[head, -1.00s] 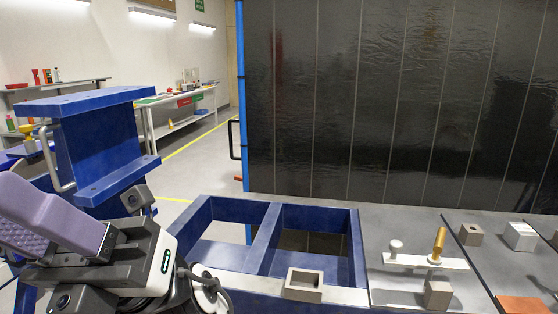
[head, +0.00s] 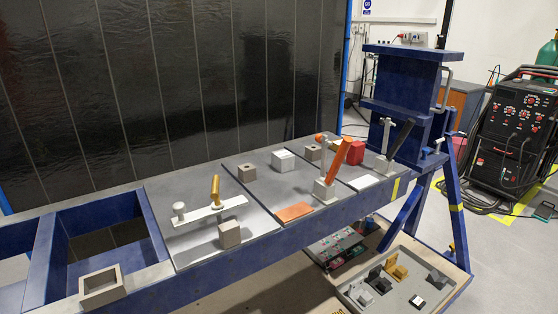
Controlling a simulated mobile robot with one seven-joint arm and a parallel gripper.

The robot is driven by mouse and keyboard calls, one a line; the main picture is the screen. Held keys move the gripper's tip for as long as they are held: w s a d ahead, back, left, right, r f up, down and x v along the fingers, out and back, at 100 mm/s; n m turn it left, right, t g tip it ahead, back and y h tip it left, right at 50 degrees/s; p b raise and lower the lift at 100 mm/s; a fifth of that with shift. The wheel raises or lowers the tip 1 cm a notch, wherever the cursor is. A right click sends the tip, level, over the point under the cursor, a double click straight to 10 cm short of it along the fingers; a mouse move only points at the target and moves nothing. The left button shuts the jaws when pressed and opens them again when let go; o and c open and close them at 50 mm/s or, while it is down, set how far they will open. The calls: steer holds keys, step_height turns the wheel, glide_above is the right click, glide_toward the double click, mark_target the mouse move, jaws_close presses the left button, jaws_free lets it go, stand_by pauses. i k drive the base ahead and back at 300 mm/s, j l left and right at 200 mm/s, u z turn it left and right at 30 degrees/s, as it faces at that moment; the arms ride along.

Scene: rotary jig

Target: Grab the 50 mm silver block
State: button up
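A pale silver-white block (head: 283,160) sits upright on the grey table top (head: 205,165), right of the middle. Several grey-brown blocks are nearby: one with a hole in its top (head: 247,172), one at the table's front (head: 229,235), and a small one (head: 313,152) behind an orange lever. I cannot read sizes, but the pale block is the most silver-looking. My gripper is not in view.
A white bar with a gold-handled pin (head: 215,190) lies left of the blocks. A hollow block (head: 101,286) sits at front left. Open blue frame bays lie left.

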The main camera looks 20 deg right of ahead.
mark_target(282, 160)
steer(key=k+l, duration=0.1)
steer(key=l, duration=0.3)
steer(key=k+l, duration=0.1)
steer(key=l, duration=0.35)
steer(key=k+l, duration=0.1)
steer(key=l, duration=0.3)
steer(key=k+l, duration=0.1)
steer(key=l, duration=0.3)
steer(key=k+l, duration=0.1)
steer(key=l, duration=0.35)
steer(key=k+l, duration=0.1)
steer(key=l, duration=0.3)
steer(key=k+l, duration=0.1)
steer(key=l, duration=0.35)
steer(key=i+j, duration=1.25)
